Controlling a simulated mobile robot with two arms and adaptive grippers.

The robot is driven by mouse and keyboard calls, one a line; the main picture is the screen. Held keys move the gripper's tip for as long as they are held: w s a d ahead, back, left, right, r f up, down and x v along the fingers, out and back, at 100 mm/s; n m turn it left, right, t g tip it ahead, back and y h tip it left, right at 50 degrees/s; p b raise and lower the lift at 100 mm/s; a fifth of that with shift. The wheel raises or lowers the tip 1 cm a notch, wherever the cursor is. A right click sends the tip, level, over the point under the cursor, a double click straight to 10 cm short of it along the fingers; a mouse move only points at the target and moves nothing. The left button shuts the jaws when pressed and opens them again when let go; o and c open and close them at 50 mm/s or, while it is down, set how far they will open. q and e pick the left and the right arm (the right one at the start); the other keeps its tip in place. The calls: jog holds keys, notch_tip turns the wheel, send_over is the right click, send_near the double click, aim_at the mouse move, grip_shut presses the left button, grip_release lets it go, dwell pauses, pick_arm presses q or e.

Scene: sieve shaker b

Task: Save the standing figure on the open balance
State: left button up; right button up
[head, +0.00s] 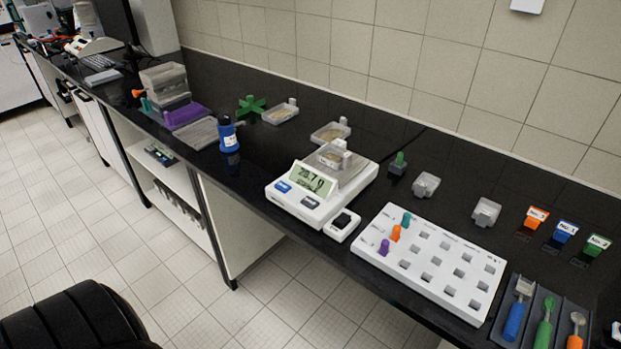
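The open balance (318,192) is a white unit on the black bench, with no cover over its pan. Its display (312,178) shows a figure that looks like 28.79, though the digits are small. Two blue and dark keys sit below the display. A clear dish with pale brown material (332,157) stands on the pan. A small white box with a black key (342,224) stands at the balance's front right, close against it. Neither of my grippers is in view.
A white peg board (430,262) with teal, orange and purple pegs lies to the right. Several coloured tools lie in a dark tray (530,318) at lower right. A blue bottle (227,134) and two sample dishes (281,113) (331,133) stand left of and behind the balance.

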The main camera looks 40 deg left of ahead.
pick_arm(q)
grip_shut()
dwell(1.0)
